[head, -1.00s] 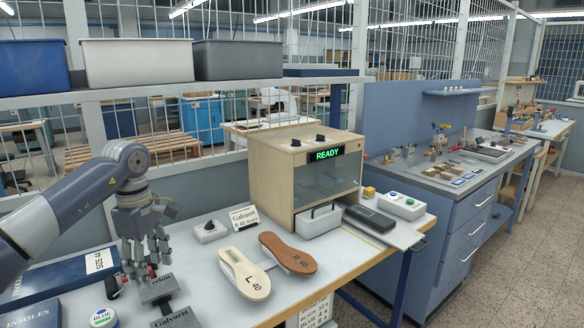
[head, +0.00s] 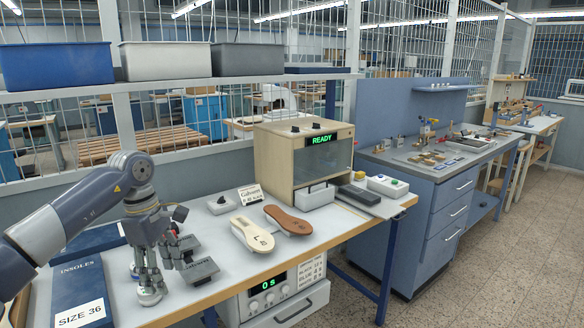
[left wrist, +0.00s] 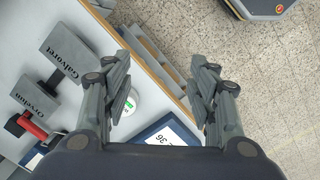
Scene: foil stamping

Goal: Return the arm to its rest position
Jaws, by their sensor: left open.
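My left gripper (head: 152,292) is open and empty, fingers pointing down over the front left edge of the workbench (head: 340,225), beside the stamp blocks. In the left wrist view my open left gripper (left wrist: 160,80) shows its two fingers wide apart over the table edge and floor, with nothing between the tips. A grey stamp block lettered Galvoret (left wrist: 70,52) lies to its left, with a second lettered block (left wrist: 38,97) beside it. In the head view one grey block (head: 201,270) sits just right of the gripper. My right gripper is out of view.
Boxes of insoles (head: 78,272) lie left of the gripper. A pale insole (head: 251,235) and a brown insole (head: 288,220) lie near the press (head: 304,165), which reads READY. A timer panel (head: 268,284) under the bench reads 0 s.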

